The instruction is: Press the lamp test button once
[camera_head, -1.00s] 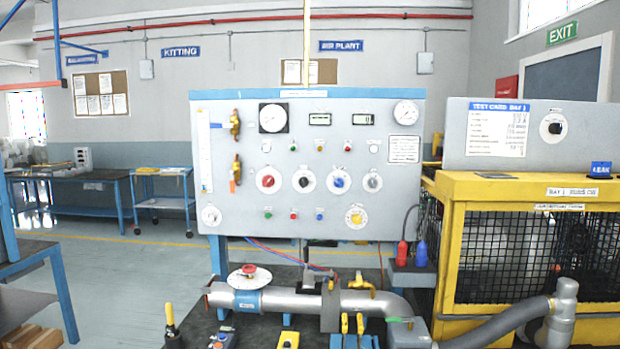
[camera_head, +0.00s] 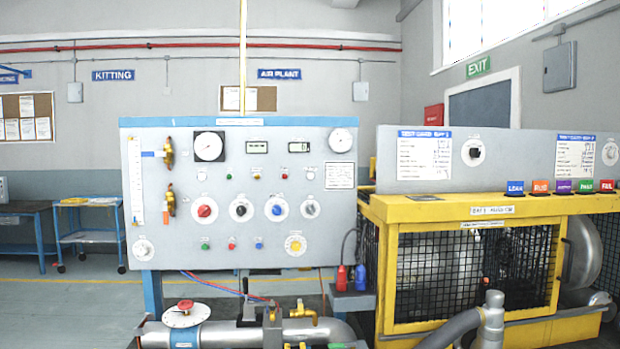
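The grey control panel (camera_head: 330,225) with a blue top strip stands left of centre. Its lower row holds small push buttons: green (camera_head: 205,243), red (camera_head: 232,243) and blue (camera_head: 259,242). A larger yellow button (camera_head: 295,244) is to their right. An upper row has small white, green, amber and red indicators or buttons, including a white one (camera_head: 310,173). Labels are too small to read, so I cannot tell which is the lamp test button. Neither of my grippers is in view.
Rotary knobs, including a red one (camera_head: 204,210), sit mid-panel. A silver pipe (camera_head: 320,331) runs below the panel. A yellow mesh-sided enclosure (camera_head: 465,212) stands close on the right. A blue trolley (camera_head: 90,236) stands at left, with open floor before it.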

